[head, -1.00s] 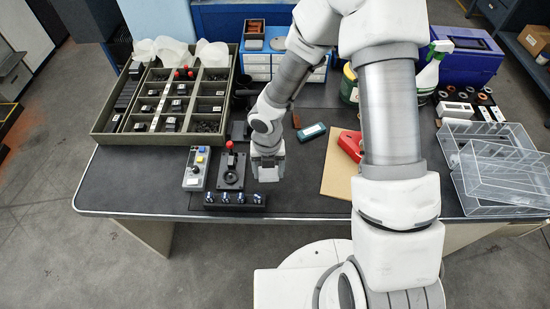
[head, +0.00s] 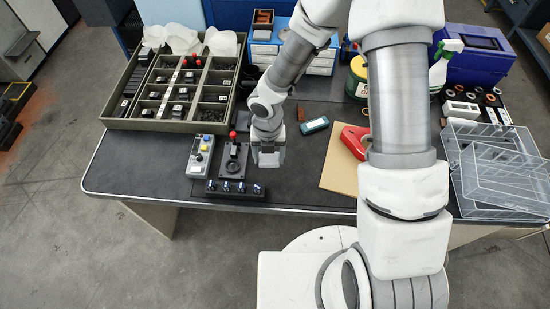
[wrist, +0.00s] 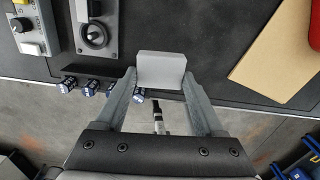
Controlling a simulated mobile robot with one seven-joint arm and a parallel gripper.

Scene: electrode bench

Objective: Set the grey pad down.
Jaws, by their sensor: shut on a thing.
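The grey pad (wrist: 162,69) is a small light grey block between the two fingertips in the wrist view. My gripper (wrist: 160,78) is shut on it, with one finger at each side. In the head view my gripper (head: 268,158) points down over the dark bench (head: 300,183), just right of the joystick box (head: 234,162). The pad is small and partly hidden by the fingers there. I cannot tell whether its underside touches the bench.
A button box (head: 200,157) is further left. A tan board (head: 340,172) lies right, with bare bench between. A teal case (head: 314,125) lies behind.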

